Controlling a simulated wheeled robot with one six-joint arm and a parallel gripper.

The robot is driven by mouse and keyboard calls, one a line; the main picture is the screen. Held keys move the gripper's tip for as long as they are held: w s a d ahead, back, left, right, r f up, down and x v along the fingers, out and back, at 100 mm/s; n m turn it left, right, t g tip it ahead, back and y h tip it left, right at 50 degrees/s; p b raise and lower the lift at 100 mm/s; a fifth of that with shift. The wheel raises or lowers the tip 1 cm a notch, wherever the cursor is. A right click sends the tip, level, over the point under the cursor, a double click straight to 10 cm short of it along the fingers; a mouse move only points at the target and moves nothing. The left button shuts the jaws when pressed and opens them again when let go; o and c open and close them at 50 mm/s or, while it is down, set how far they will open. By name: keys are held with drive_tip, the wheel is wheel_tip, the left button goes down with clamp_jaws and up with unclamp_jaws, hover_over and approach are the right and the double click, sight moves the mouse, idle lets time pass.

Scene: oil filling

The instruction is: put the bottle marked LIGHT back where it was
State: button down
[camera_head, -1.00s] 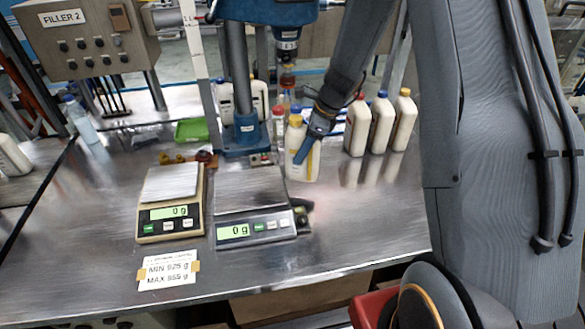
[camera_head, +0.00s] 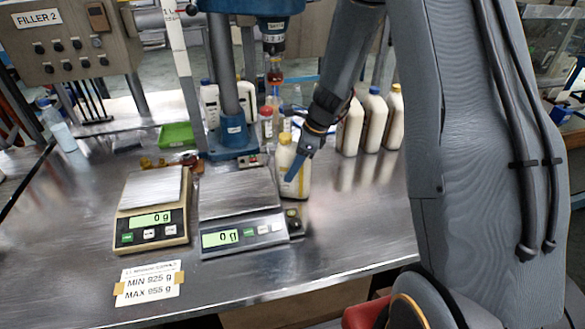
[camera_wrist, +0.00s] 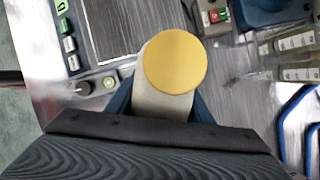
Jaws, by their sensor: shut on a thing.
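My gripper (camera_head: 301,155) is shut on a cream bottle (camera_head: 292,180) with a yellow cap, just right of the silver scale. In the wrist view the round yellow cap (camera_wrist: 176,62) sits between my blue fingers, with the pale bottle body below it. I cannot read the mark on the bottle. I cannot tell whether its base touches the table. Several similar bottles stand in a row behind and to the right; the one at the right end (camera_head: 394,118) has a yellow cap.
A silver scale (camera_head: 241,237) and a beige scale (camera_head: 152,222) both read 0 g. The filler column (camera_head: 229,132) stands behind them, near a green tray (camera_head: 176,136). A weight-limit card (camera_head: 149,284) lies in front. The table right of the held bottle is clear.

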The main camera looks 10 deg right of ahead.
drive_tip(key=shift+f, duration=0.1)
drive_tip(key=c, duration=0.9)
unclamp_jaws()
